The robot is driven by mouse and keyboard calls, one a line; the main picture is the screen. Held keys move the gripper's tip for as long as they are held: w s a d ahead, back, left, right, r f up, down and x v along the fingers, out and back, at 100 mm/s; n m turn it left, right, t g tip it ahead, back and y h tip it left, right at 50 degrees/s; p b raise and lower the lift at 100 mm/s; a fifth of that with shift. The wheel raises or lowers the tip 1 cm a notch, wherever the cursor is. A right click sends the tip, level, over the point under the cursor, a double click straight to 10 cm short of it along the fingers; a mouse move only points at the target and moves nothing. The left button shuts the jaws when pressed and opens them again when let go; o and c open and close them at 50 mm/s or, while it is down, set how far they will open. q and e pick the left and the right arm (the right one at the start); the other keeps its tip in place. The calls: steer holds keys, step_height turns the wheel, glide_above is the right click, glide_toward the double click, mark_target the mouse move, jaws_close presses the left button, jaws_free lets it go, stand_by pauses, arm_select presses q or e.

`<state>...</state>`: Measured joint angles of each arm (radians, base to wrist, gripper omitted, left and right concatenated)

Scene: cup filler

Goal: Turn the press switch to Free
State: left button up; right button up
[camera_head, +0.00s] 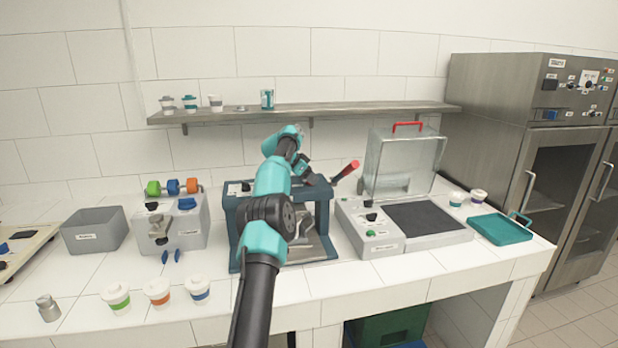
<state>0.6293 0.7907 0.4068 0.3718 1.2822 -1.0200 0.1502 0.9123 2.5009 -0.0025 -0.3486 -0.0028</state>
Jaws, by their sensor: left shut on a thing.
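The dark blue press (323,222) stands on the counter behind my left arm. A small black switch (246,187) sits on its top left beside a pale label; the lettering is too small to read. A lever with a red grip (348,169) sticks up at the press's upper right. My left gripper (318,180) is over the top of the press, shut at the lever, to the right of the black switch. Its fingertips are small and partly hidden. My left arm covers the middle of the press. My right gripper is not in view.
Left of the press are a grey machine (188,235) with coloured knobs and a grey bin (94,236). Several lidded cups stand along the front left. Right are a machine with a clear raised cover (402,160) and a teal tray (499,230). A shelf (340,109) runs behind.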

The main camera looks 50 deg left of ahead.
arm_select(q)
steer(key=shift+f, duration=0.1)
steer(key=o, duration=0.9)
steer(key=shift+o, duration=0.2)
steer(key=shift+s, duration=0.1)
steer(key=v, duration=1.7)
steer(key=shift+s, duration=0.1)
steer(key=shift+c, duration=0.2)
